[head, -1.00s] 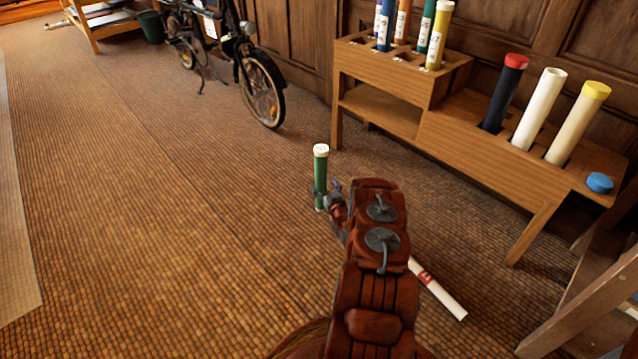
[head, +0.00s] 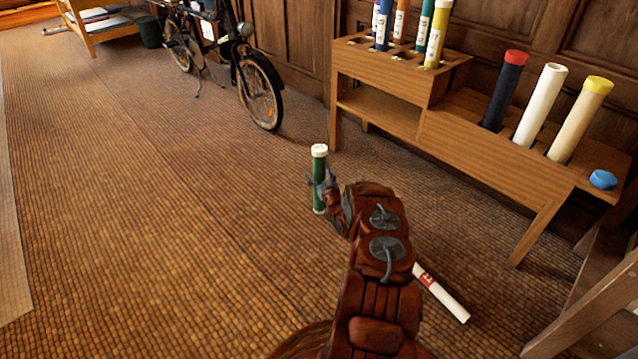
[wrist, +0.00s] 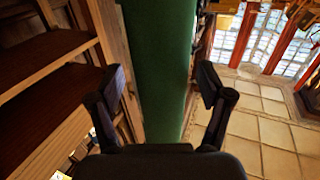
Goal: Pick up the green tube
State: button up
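The green tube (head: 319,197) with a white cap is upright and appears to stand on the floor left of the rack in the head view. In the wrist view the green tube (wrist: 160,60) runs down the middle, between the two fingers. My gripper (head: 323,184) is at the tube's middle, with fingers around it. In the wrist view my gripper (wrist: 160,84) looks open, with a narrow gap between each finger and the tube. The tube's lower part is hidden by the gripper body there.
A wooden rack (head: 480,125) with several upright tubes stands at right along the wall. A blue cap (head: 603,179) lies on its right end. A white tube with a red label (head: 440,292) lies on the floor by my arm. A bicycle (head: 255,85) stands behind. Floor at left is clear.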

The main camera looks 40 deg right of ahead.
grip_shut()
dwell(0.5)
